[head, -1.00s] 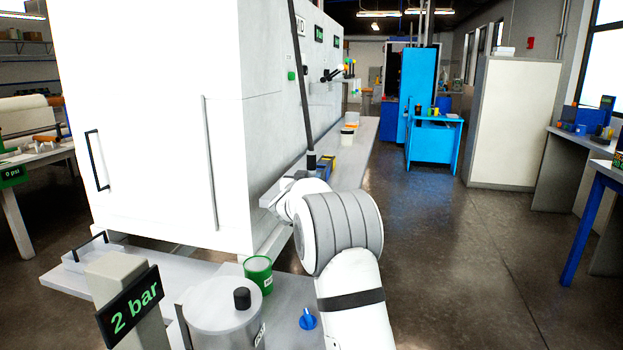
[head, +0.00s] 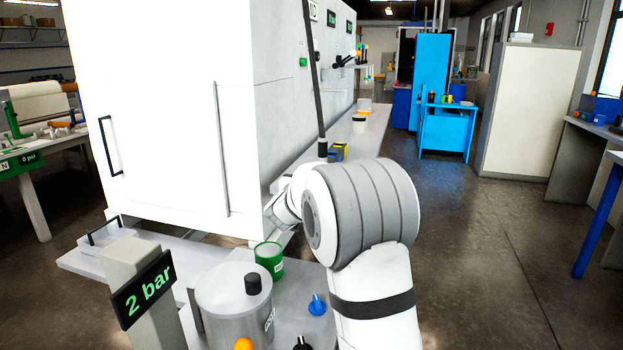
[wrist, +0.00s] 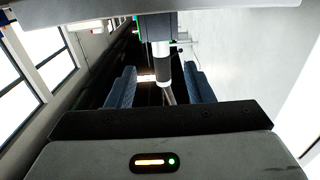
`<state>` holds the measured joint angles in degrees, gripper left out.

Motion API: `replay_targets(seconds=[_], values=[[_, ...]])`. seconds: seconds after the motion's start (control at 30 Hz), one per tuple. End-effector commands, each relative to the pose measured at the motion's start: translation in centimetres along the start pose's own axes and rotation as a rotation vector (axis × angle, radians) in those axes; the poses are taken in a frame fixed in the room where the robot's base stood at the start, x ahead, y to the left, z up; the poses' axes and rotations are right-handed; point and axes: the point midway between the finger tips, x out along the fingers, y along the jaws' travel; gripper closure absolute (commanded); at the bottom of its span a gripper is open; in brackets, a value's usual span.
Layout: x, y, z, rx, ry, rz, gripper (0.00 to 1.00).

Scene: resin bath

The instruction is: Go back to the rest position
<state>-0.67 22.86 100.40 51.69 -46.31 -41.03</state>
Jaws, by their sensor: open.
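My arm rises from the bottom of the head view and bends left beside the big white cabinet (head: 170,110). The arm's own bulk hides the fingertips there. In the wrist view my gripper (wrist: 160,88) is open, with its two blue-grey fingers apart. A black and white cylinder with a thin rod (wrist: 162,65) shows beyond and between the fingers. I see no contact with it, and nothing is held.
A ledge (head: 345,150) runs along the cabinet. Open floor (head: 490,260) lies to the right, before a blue bench (head: 446,130).

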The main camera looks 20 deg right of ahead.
Motion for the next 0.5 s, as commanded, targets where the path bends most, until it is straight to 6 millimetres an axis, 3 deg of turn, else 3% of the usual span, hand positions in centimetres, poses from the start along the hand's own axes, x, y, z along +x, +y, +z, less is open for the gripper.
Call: replay_targets(seconds=[0.2,0.5], values=[[-2.0,0.0,-0.1,0.0,0.002,0.0,0.53],[-2.1,0.0,-0.2,0.0,0.003,0.001,0.53]])
